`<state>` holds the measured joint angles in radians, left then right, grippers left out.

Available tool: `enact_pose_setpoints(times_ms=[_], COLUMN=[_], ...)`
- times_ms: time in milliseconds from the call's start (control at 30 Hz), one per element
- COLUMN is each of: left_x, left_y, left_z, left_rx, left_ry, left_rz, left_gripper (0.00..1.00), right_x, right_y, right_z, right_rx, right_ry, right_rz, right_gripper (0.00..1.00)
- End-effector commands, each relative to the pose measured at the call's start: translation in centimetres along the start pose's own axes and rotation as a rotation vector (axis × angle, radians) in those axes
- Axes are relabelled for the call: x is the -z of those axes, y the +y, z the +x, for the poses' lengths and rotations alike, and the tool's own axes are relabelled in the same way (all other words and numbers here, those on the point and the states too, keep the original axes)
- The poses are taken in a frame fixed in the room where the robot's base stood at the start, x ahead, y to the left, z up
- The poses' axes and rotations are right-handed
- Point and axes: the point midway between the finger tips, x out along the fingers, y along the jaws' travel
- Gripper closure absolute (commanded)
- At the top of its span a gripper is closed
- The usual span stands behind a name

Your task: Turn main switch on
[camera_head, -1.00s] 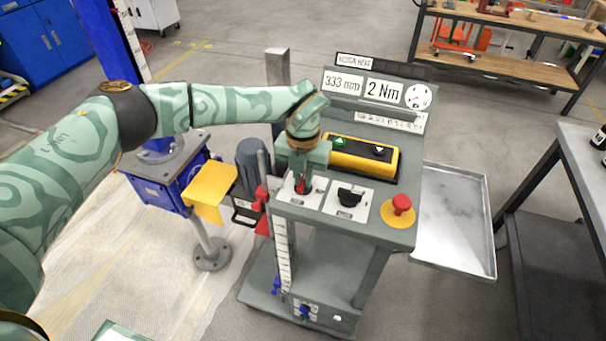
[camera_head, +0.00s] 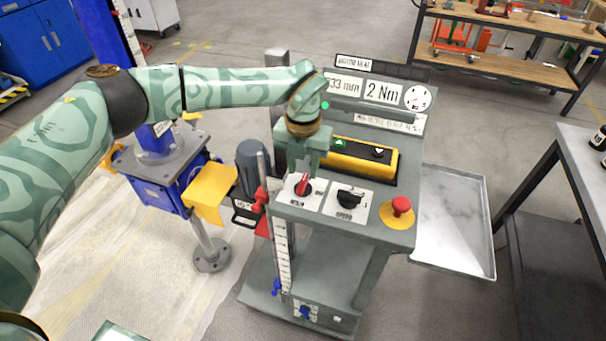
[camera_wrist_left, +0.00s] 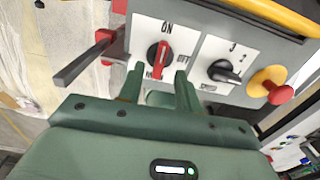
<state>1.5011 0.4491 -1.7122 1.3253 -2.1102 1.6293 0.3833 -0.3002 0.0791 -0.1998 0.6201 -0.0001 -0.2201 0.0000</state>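The main switch (camera_head: 303,187) is a red handle on a black round knob, on a white plate on the left of the grey control panel. It also shows in the left wrist view (camera_wrist_left: 159,58), with ON printed above it and OFF to its right. The red handle stands nearly upright there, its upper end towards ON. My left gripper (camera_head: 299,166) is just behind the switch in the head view, apart from it. In the left wrist view my left gripper (camera_wrist_left: 159,74) has its two fingers spread with nothing held between them. My right gripper is not in view.
Right of the switch are a black speed knob (camera_head: 350,197) and a red emergency button (camera_head: 401,204). A red bracket (camera_head: 262,195) is close on the left. A metal tray (camera_head: 455,225) extends at the right.

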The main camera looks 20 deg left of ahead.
Motion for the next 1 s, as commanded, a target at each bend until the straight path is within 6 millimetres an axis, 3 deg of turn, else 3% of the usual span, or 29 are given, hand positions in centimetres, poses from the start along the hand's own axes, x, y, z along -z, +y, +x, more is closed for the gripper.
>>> enact_pose_setpoints(times_ms=[33,200,433,600,1000], left_x=[-0.1,-0.1,-0.1,-0.1,-0.1], left_y=[0.0,0.0,0.0,0.0,0.0], left_z=[-1.7,-6.4,-10.9,-12.2,-12.3], left_rx=[0.000,0.000,0.000,0.000,0.000], left_ry=[-0.006,-0.007,-0.004,-0.002,-0.002], left_rz=[0.001,0.000,0.000,0.001,0.001], left_gripper=[0.65,0.65,0.65,0.65,0.65], right_x=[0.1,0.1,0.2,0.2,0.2], right_y=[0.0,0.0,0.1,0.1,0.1], right_z=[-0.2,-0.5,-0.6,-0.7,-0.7], right_rx=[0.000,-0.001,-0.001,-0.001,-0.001], right_ry=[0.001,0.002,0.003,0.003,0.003], right_rz=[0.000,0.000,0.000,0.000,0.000], right_gripper=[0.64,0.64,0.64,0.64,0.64])
